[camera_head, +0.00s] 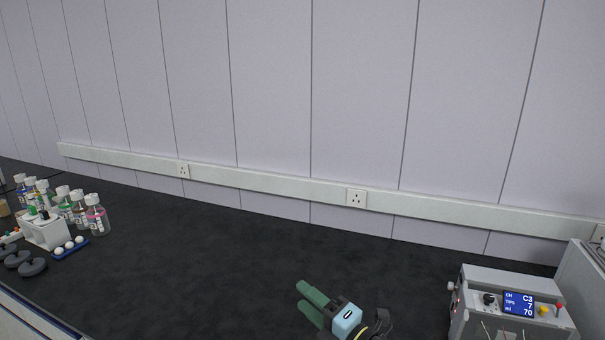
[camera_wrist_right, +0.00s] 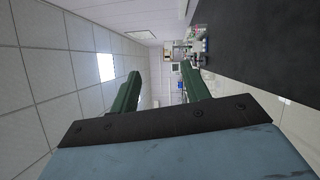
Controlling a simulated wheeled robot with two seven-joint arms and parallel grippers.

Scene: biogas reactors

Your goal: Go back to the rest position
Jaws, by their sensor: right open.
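My right gripper (camera_head: 307,303) shows at the bottom centre of the head view, with green fingers and a light blue body. It is over the dark bench, pointing left. In the right wrist view the two green fingers of the right gripper (camera_wrist_right: 160,84) stand apart with nothing between them, so it is open and empty. My left gripper is in neither view.
A grey instrument (camera_head: 510,305) with a blue display stands at the right. Several capped bottles (camera_head: 96,215), a white rack (camera_head: 45,230) and dark round pieces (camera_head: 32,267) stand at the left. The dark bench (camera_head: 200,260) is clear in the middle. Wall sockets (camera_head: 356,197) line the back.

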